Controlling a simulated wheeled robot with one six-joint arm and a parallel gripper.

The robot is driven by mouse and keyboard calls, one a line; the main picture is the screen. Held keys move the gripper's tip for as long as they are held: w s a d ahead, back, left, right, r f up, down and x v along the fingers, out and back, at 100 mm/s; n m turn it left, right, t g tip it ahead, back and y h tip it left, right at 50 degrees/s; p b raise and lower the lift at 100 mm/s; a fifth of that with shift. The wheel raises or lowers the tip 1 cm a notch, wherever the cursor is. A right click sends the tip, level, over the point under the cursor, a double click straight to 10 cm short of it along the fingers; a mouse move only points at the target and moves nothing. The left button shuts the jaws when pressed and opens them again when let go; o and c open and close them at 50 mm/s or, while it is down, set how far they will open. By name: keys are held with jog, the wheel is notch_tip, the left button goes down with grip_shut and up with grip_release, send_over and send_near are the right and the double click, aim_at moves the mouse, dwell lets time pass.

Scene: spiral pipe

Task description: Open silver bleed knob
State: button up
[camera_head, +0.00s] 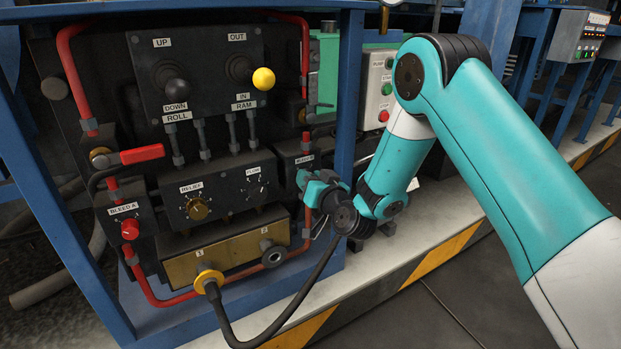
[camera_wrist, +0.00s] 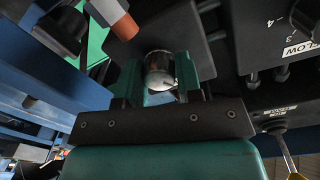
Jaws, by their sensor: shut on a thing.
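The silver bleed knob (camera_wrist: 160,72) shows in the wrist view as a short shiny cylinder with a dark mark on its face. It sits between the two fingers of my gripper (camera_wrist: 160,80), which is shut on it. In the head view my gripper (camera_head: 314,190) is at the right side of the panel, in front of the dark box (camera_head: 303,157) with a partly covered label. My gripper hides the silver knob in that view.
A red knob (camera_head: 130,229) labelled BLEED A is at the panel's left. A gold relief knob (camera_head: 197,209) and flow dial (camera_head: 256,190) sit centrally. A blue post (camera_head: 350,90) stands close behind my wrist. A black hose (camera_head: 300,305) hangs below.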

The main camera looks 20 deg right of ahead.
jog(key=m+p, duration=0.1)
jog(key=m, duration=0.3)
jog(key=shift+r, duration=0.1)
jog(key=m+p, duration=0.1)
jog(key=m, duration=0.3)
jog(key=m+p, duration=0.1)
jog(key=m, duration=0.3)
jog(key=shift+d+y, duration=0.1)
jog(key=shift+y, duration=0.2)
jog(key=shift+m+g+p, duration=0.3)
jog(key=shift+m+p, duration=0.25)
jog(key=shift+m, duration=1.45)
jog(key=o, duration=0.9)
jog(key=shift+o, duration=0.2)
